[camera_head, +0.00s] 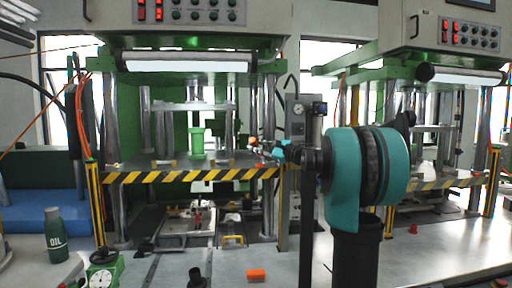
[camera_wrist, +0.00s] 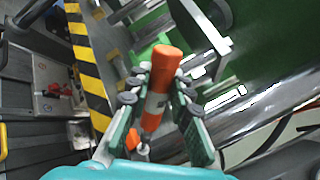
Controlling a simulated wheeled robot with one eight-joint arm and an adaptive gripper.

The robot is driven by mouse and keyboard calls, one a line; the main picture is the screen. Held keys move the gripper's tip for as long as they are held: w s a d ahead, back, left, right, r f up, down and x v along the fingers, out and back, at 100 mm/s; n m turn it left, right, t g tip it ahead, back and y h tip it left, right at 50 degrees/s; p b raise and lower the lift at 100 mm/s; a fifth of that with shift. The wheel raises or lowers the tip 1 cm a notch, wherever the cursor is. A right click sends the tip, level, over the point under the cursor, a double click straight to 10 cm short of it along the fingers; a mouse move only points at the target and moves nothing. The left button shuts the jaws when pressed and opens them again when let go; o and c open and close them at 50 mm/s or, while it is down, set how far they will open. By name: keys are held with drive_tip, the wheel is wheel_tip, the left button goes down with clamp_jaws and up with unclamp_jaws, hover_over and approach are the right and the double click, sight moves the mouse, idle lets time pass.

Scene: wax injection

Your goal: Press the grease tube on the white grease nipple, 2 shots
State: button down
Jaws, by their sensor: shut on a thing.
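My gripper (camera_wrist: 160,88) is shut on the grease tube (camera_wrist: 158,100), an orange and white cylinder between the two green fingers. Its wide orange end points away from the palm, and a small metal tip and an orange part show near the palm. In the head view my gripper (camera_head: 266,149) is small, beside the right column of the left press, around the height of its striped edge. The tube's orange end (camera_head: 253,141) just shows there. I cannot make out the white grease nipple in either view.
The left press has a black-and-yellow striped edge (camera_head: 150,176), also close in the wrist view (camera_wrist: 88,75), and steel columns (camera_head: 110,125). A second press is at right.

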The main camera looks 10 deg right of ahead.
drive_tip(key=shift+w+d+f, duration=0.45)
drive_tip(key=shift+w+f, duration=0.15)
drive_tip(key=shift+f, duration=0.05)
idle(1.0)
drive_tip(key=shift+s+a+r, duration=0.1)
drive_tip(key=shift+s+r, duration=0.05)
drive_tip(key=shift+r, duration=0.05)
idle(0.3)
drive_tip(key=shift+s+a+r, duration=0.25)
drive_tip(key=shift+s+r, duration=0.15)
drive_tip(key=shift+w+d+f, duration=0.3)
drive_tip(key=shift+w+f, duration=0.15)
drive_tip(key=shift+f, duration=0.05)
idle(2.4)
drive_tip(key=shift+s+a+r, duration=0.3)
drive_tip(key=shift+s+r, duration=0.15)
drive_tip(key=shift+r, duration=0.05)
drive_tip(key=s+a+r, duration=0.2)
drive_tip(key=s+r, duration=0.1)
drive_tip(key=r, duration=0.1)
drive_tip(key=shift+s+a, duration=0.3)
drive_tip(key=shift+s, duration=0.05)
idle(0.5)
